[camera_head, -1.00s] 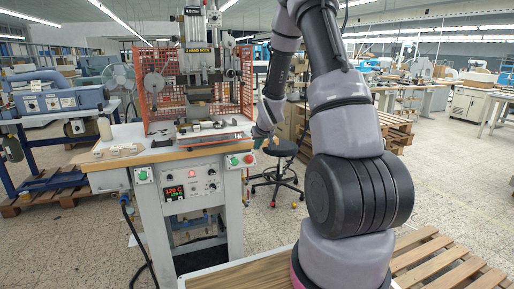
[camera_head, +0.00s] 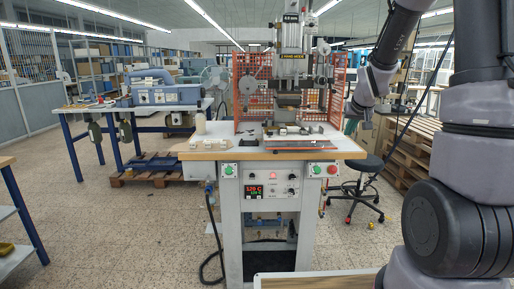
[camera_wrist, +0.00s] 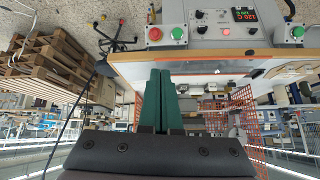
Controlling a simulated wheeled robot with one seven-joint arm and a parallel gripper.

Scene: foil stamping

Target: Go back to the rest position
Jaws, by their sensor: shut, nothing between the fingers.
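My gripper (camera_wrist: 160,92) shows in the wrist view as two green fingers pressed together, with nothing between them. In that view the picture is upside down, and the fingers lie in front of the edge of the press table (camera_wrist: 205,52). In the head view my arm runs down the right side, and my gripper (camera_head: 366,122) hangs small and partly hidden just right of the foil stamping press (camera_head: 290,75). It is apart from the press table (camera_head: 240,155).
A black stool (camera_head: 368,163) stands right of the press table. Stacked wooden pallets (camera_head: 412,150) are behind it. An orange mesh guard (camera_head: 340,95) surrounds the press. A blue machine (camera_head: 160,90) stands on a bench at the left.

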